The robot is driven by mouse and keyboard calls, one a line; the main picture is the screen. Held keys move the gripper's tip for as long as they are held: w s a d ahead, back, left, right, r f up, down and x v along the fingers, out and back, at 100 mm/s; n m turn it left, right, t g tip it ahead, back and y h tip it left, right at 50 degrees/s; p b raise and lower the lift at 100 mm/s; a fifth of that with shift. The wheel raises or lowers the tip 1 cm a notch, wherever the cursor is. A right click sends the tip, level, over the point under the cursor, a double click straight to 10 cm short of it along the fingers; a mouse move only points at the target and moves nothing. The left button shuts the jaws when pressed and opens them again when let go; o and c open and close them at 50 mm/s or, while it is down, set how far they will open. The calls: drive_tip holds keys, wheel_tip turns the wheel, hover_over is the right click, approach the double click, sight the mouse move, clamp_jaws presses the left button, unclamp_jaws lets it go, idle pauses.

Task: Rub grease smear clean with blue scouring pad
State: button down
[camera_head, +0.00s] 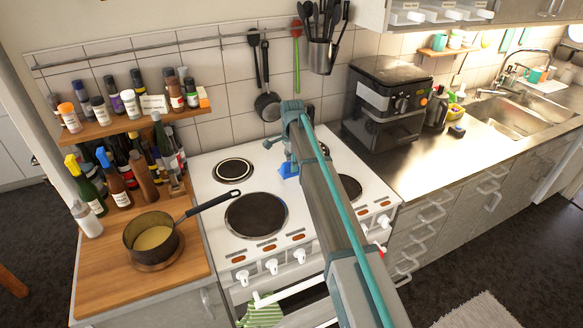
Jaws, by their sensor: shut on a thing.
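The blue scouring pad (287,171) shows as a small blue patch at the white cooker top (292,205), between the hot plates. My gripper (291,163) is shut on the pad, reaching down to the cooker top from above. The fingers are small and partly hidden by my arm, which crosses the right half of the cooker. The pad is at or very near the surface; I cannot tell whether it touches. I see no grease smear; part of the cooker top is hidden behind my arm.
A pan (154,238) with yellowish contents stands on the wooden counter at left, its handle reaching over the cooker's left edge. Bottles and spice jars (130,103) crowd behind it. A black appliance (385,105) stands right of the cooker. Utensils hang on the back wall.

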drive_tip(key=shift+r+p, duration=0.4)
drive_tip(key=shift+r, duration=0.9)
drive_tip(key=shift+f, duration=0.1)
